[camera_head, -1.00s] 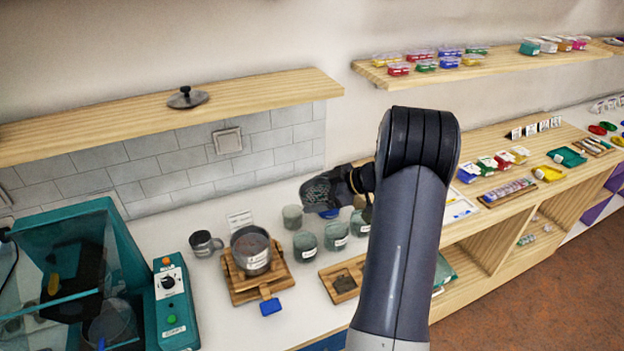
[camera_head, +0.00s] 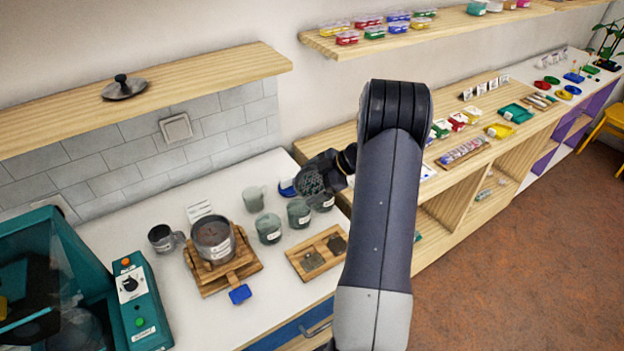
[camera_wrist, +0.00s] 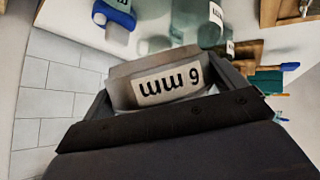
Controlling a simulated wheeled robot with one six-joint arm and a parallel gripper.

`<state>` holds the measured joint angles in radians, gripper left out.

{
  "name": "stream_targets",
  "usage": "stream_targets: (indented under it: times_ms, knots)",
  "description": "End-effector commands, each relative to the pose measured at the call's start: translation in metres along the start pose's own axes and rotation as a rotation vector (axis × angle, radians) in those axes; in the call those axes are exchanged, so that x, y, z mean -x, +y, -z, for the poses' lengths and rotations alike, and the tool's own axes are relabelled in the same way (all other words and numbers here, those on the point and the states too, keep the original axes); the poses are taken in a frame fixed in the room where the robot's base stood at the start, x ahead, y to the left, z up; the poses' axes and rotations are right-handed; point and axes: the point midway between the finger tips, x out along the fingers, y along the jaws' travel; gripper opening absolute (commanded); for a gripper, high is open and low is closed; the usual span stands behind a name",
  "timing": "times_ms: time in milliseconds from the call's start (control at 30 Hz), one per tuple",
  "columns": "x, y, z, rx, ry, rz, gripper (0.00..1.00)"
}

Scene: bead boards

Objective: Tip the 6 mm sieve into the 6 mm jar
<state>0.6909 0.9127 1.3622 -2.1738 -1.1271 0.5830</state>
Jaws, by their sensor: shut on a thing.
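My gripper (camera_head: 334,168) is shut on the 6 mm sieve (camera_head: 311,181), a dark mesh piece held in the air by the back right of the white counter. In the wrist view the sieve's grey tab (camera_wrist: 130,70), with an upside-down "6 mm" label, sits between my fingers (camera_wrist: 172,92). Several pale green jars stand below and left: a back one (camera_head: 253,199), a front one (camera_head: 268,229), a middle one (camera_head: 298,214) and a right one (camera_head: 323,203) just under the sieve. Their labels are too small to read, so I cannot tell the 6 mm jar.
A grey pot (camera_head: 213,252) stands on a wooden stand (camera_head: 243,271), with a grey mug (camera_head: 161,238) on its left. A wooden tray (camera_head: 305,269) with two dark pads lies in front of the jars. A blue thing (camera_head: 288,188) lies beside the sieve.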

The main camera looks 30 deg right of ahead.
Motion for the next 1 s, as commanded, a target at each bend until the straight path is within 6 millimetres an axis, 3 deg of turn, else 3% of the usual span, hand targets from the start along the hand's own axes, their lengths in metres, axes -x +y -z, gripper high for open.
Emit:
stream_targets:
  times_ms: [1000]
  knots:
    - [-0.0017,-0.0026,0.0049,0.141,-0.179,-0.057,0.68]
